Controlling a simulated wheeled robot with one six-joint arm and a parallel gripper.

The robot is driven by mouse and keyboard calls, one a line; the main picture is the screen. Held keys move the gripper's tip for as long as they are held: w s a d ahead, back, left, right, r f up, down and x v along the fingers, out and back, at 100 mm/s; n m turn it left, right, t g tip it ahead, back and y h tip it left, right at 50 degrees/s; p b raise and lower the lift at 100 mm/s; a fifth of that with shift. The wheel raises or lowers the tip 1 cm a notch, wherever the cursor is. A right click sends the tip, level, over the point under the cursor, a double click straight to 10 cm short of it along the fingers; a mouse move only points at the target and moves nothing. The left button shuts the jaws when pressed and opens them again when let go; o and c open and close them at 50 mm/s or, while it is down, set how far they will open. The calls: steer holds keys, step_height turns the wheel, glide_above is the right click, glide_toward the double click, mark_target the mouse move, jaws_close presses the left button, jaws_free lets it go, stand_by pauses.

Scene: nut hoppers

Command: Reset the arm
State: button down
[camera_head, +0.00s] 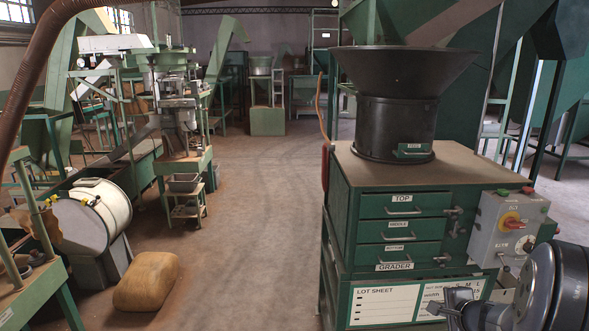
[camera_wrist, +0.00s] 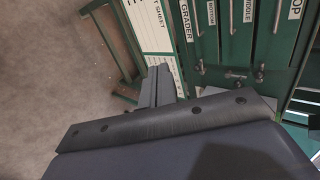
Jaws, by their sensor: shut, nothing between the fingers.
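My gripper (camera_head: 440,306) is at the lower right of the head view, with my dark arm behind it at the picture's edge. It is in front of the lower part of the green grader cabinet (camera_head: 340,235), near its white lot sheet (camera_head: 384,304). In the wrist view my gripper's grey fingers (camera_wrist: 160,76) are together and empty. The lot sheet (camera_wrist: 148,28) shows just beyond them. Whether the fingers touch the cabinet cannot be told.
The cabinet has drawers labelled top (camera_head: 418,203), middle (camera_head: 411,230) and bottom (camera_head: 411,255). A black hopper (camera_head: 396,125) stands on it. A grey control box (camera_head: 508,230) is at its right. A tan sack (camera_head: 146,282) lies at left. The central floor is clear.

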steer(key=s, duration=0.7)
steer(key=shift+s+p, duration=0.15)
steer(key=shift+p, duration=0.15)
steer(key=shift+d, duration=0.1)
